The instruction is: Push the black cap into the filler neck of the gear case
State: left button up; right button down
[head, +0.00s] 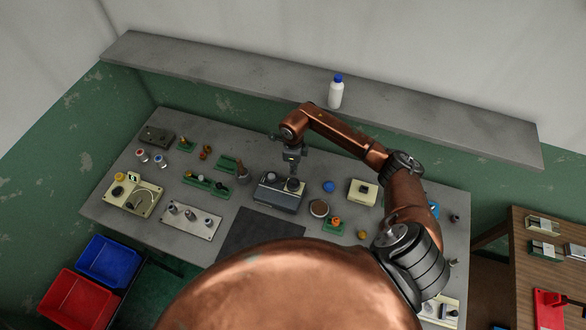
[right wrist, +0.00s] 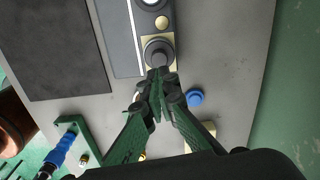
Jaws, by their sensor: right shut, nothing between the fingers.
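The gear case (head: 280,197) is a dark grey box with a pale top edge, standing near the middle of the bench. It also shows at the top of the right wrist view (right wrist: 122,38). A round black cap (right wrist: 158,52) sits on a cream patch near its end, over what looks like the filler neck; I cannot tell how deep it sits. My right gripper (head: 292,170) points down just above that end. In the right wrist view its fingertips (right wrist: 156,76) are together and empty, close beside the cap; contact is unclear. My left gripper is not in view.
A blue round piece (head: 328,186), a brown round dish (head: 318,208) and a cream box (head: 362,191) stand right of the case. A dark mat (head: 262,236) lies in front. A white bottle (head: 335,95) stands on the rear shelf. Small green holders are left of the case.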

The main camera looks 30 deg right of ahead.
aim_at(293, 180)
jog(key=shift+f+b, duration=1.35)
jog(key=shift+f, duration=1.4)
jog(key=shift+f+b, duration=0.35)
jog(key=shift+b, duration=0.1)
jog(key=shift+r, duration=0.1)
jog(key=shift+r+p, duration=0.65)
jog(key=shift+r, duration=0.8)
notch_tip(293, 180, up, 12)
jog(key=shift+f, duration=0.15)
